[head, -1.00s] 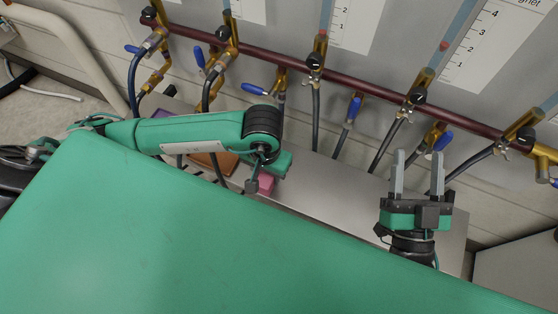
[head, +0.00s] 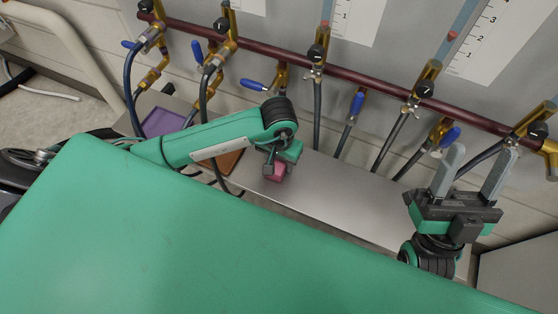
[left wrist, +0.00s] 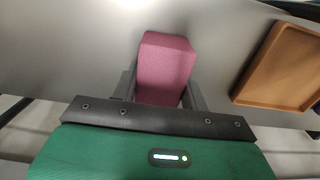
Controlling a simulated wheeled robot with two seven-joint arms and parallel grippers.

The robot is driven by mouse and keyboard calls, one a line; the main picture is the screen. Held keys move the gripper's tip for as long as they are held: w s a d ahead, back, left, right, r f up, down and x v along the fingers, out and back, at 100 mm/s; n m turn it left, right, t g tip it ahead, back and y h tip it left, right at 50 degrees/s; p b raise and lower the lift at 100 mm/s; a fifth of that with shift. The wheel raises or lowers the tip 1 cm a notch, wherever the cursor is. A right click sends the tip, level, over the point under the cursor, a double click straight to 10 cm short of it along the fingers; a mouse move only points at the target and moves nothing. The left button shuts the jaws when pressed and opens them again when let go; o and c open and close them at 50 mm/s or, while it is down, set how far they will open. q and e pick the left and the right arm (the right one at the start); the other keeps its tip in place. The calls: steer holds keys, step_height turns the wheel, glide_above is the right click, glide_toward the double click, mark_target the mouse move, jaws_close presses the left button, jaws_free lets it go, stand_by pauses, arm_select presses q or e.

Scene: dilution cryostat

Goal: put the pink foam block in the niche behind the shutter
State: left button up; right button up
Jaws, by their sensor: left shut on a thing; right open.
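The pink foam block (head: 278,172) is held in my left gripper (head: 280,168), over the grey metal bench near its front edge. In the left wrist view the pink block (left wrist: 165,68) stands between the two dark fingers, which are shut on it. I cannot tell whether the block touches the bench. My right gripper (head: 474,172) is open and empty at the right, its two grey fingers apart and pointing up toward the pipe. I see no niche or shutter in these views.
The grey bench (head: 335,196) has free room right of the block. An orange-brown tray (head: 222,162) and a purple tray (head: 163,122) lie left. A dark red pipe (head: 380,80) with blue-handled valves and hoses runs behind. My green body covers the front.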

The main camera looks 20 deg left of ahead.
stand_by(0.3)
arm_select(q)
steer(key=o, duration=1)
steer(key=shift+f, duration=0.1)
steer(key=shift+c, duration=0.2)
